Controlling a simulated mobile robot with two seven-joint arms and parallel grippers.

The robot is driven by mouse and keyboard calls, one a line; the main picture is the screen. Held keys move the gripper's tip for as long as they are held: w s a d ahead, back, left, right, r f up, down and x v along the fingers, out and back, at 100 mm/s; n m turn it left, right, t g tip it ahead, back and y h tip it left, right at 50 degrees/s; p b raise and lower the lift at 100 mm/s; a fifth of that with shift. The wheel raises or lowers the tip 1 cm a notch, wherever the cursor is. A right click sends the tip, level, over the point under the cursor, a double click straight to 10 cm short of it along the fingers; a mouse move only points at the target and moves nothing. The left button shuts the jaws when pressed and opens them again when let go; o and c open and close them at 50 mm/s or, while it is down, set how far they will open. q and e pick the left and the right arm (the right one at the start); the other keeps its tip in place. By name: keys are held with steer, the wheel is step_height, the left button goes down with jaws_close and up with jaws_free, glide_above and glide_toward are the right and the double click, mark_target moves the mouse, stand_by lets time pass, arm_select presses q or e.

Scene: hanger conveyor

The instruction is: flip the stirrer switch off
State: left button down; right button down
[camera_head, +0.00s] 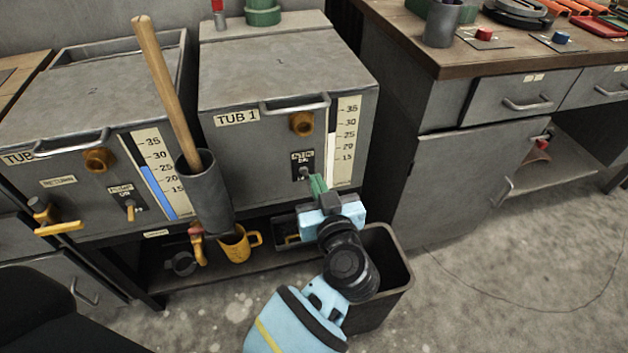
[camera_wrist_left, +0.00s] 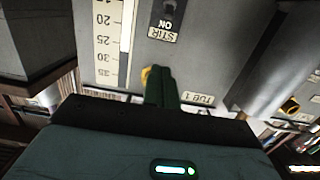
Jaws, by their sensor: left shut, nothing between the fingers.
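The stirrer switch (camera_head: 304,173) is a small dark toggle on a black-and-white labelled plate on the front of the grey TUB 1 box (camera_head: 265,160). In the left wrist view the switch (camera_wrist_left: 172,8) shows at the top edge, beside an upside-down label reading STIR and ON. Its exact tilt is hard to tell. My left gripper (camera_head: 318,184) has its green fingers closed together and empty, just right of and below the switch in the head view. In the left wrist view the fingers (camera_wrist_left: 162,88) point up at the tub front, apart from the switch. My right gripper is not in view.
A grey cylinder (camera_head: 206,195) holding a wooden-handled tool stands left of the switch. A level gauge (camera_head: 344,135) is to its right. A yellow mug (camera_head: 237,244) sits on the shelf below. A dark bin (camera_head: 393,285) stands under my left arm. Open floor lies to the right.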

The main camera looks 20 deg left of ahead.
mark_target(302, 147)
arm_select(q)
steer(key=b+x, duration=0.2)
steer(key=x, duration=0.7)
steer(key=shift+w+a, duration=0.1)
steer(key=shift+w, duration=0.05)
steer(key=f+b, duration=0.1)
steer(key=s+f, duration=0.1)
steer(key=shift+d+f, duration=0.25)
steer(key=shift+d, duration=0.05)
steer(key=shift+s+d+f+b, duration=0.2)
steer(key=shift+s+f+b, duration=0.05)
steer(key=shift+f+b, duration=0.35)
